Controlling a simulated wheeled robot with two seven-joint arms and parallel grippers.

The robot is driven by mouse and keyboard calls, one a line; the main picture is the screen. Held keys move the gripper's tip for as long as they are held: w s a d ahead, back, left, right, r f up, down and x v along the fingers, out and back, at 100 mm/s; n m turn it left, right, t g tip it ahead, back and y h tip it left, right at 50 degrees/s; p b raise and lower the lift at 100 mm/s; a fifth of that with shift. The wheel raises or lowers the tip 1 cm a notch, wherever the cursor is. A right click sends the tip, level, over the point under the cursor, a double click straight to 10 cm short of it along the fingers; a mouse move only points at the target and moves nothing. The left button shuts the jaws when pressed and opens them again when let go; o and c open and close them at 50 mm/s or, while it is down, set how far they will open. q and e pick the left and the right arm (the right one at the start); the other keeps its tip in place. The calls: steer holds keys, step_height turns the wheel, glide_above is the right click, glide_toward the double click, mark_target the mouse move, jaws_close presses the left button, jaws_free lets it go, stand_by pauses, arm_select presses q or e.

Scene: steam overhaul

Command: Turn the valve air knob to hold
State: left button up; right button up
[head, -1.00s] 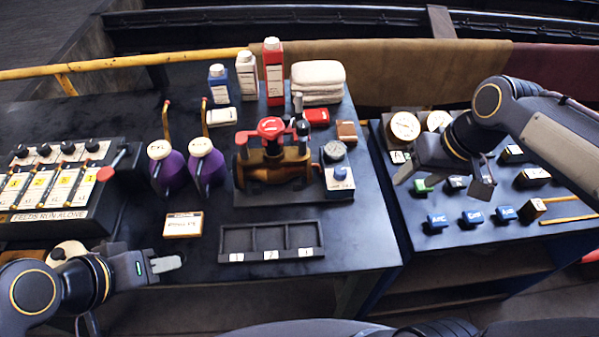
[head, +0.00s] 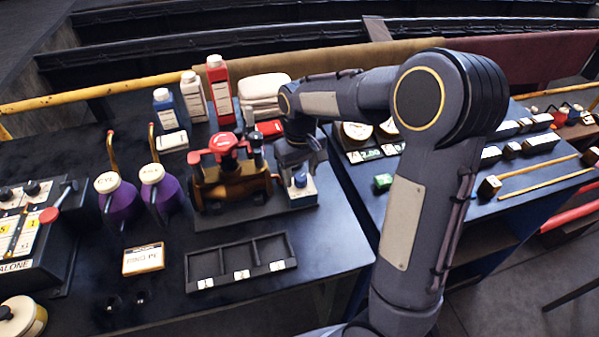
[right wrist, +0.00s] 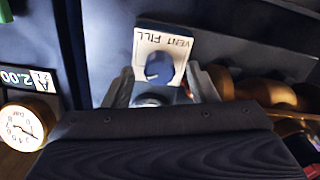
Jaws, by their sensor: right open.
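The valve air knob is a blue knob (head: 300,180) on a small box with a white face, at the right end of the red-wheeled brass valve (head: 232,182). In the right wrist view the blue knob (right wrist: 158,67) sits on a white plate (right wrist: 180,40) whose upside-down words read VENT and FILL; other lettering is hidden or unclear. My left gripper is out of view.
A three-slot tray (head: 241,262) lies in front of the valve. Purple oil cans (head: 161,192) stand to its left, and bottles (head: 217,90) and folded cloths (head: 264,95) behind. My right arm covers part of the right-hand table. A green block (head: 383,181) sits near that arm.

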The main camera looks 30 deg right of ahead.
steer(key=shift+f, duration=0.3)
steer(key=c, duration=1)
steer(key=shift+o, duration=0.2)
steer(key=shift+n, duration=0.3)
steer(key=n, duration=0.5)
steer(key=shift+p, duration=0.35)
steer(key=n, duration=0.6)
steer(key=shift+p, duration=0.4)
